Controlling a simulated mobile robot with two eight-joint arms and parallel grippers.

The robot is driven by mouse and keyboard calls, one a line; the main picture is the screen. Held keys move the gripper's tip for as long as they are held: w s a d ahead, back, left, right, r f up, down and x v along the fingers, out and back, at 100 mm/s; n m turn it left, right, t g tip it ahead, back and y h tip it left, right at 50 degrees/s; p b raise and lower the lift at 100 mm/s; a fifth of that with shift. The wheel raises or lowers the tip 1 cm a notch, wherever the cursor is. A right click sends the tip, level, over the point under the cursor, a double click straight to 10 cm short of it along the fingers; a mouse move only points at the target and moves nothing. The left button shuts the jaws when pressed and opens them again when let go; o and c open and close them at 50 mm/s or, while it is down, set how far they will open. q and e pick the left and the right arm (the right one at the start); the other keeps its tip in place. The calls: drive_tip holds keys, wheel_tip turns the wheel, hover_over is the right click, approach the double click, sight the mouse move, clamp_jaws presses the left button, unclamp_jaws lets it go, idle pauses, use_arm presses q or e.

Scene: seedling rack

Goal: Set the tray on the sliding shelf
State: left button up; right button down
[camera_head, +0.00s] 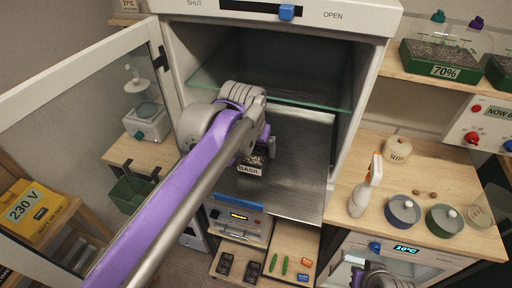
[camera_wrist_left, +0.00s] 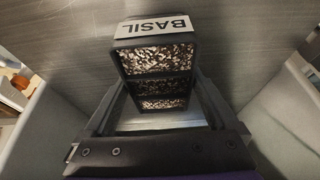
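The tray (camera_head: 251,169) is a small dark seedling tray with soil in its cells and a white BASIL label. It is level over the bare metal sliding shelf (camera_head: 296,180), which is pulled out of the open cabinet; I cannot tell if it touches the shelf. My left gripper (camera_head: 258,147) reaches down on it. In the left wrist view the tray (camera_wrist_left: 157,75) sits between the two dark fingers (camera_wrist_left: 160,105), which appear closed against its sides. My right gripper (camera_head: 368,278) shows only partly at the bottom edge, its fingers unclear.
A glass shelf (camera_head: 285,100) is above the sliding shelf inside the cabinet. The cabinet's glass door (camera_head: 95,110) stands open at left. A white spray bottle (camera_head: 366,188), a SEEDS jar (camera_head: 397,149) and round pots (camera_head: 402,210) stand on the right bench.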

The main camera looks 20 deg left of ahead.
use_arm(q)
drive_tip(key=shift+o, duration=0.2)
drive_tip(key=shift+s+r, duration=0.1)
drive_tip(key=shift+r, duration=0.05)
drive_tip(key=v, duration=1.2)
drive_tip(key=shift+p, duration=0.4)
drive_tip(key=shift+r, duration=0.1)
drive_tip(key=shift+c, duration=0.2)
